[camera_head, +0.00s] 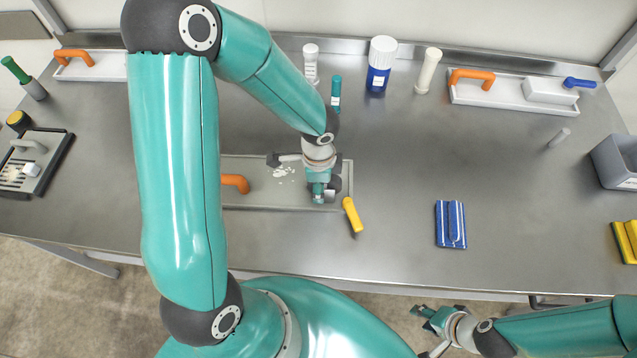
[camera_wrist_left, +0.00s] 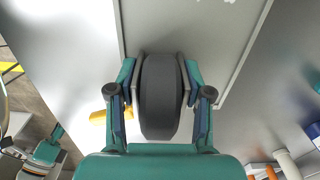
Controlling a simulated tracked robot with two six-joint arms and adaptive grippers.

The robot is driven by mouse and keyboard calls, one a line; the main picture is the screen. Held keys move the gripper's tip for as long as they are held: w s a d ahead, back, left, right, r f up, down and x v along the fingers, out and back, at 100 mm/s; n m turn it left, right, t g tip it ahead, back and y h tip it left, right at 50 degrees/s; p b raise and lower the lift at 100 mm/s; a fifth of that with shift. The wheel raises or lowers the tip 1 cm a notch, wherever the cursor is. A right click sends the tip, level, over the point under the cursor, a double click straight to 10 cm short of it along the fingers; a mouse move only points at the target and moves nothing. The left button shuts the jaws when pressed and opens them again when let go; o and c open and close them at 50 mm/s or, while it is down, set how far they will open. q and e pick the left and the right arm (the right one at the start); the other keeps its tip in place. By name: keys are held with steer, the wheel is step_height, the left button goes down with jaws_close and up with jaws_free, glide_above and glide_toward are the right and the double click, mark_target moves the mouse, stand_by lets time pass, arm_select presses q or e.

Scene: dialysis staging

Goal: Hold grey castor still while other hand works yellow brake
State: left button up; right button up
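The grey castor shows in the left wrist view as a dark wheel (camera_wrist_left: 160,95) between my left gripper's fingers. In the head view my left gripper (camera_head: 320,190) is over the right end of a shallow grey tray and mostly hides the castor. The fingers flank the wheel closely on both sides and appear shut on it. The yellow brake (camera_head: 352,214) sticks out at the tray's front right corner, and part of it shows beside the left finger in the wrist view (camera_wrist_left: 98,115). My right gripper (camera_head: 422,332) is open and empty, low in front of the table's front edge, apart from the brake.
The grey tray (camera_head: 245,199) has an orange handle (camera_head: 236,183) and white bits on it. A blue striped block (camera_head: 451,224) lies to the right. Bottles, including a blue and white one (camera_head: 380,64), stand at the back. Table between brake and blue block is clear.

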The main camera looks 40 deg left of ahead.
arm_select(q)
steer(key=c, duration=0.5)
steer(key=o, duration=1.4)
steer(key=shift+o, duration=0.2)
steer(key=shift+r, duration=0.1)
step_height(320, 180, up, 12)
steer(key=shift+f, duration=0.15)
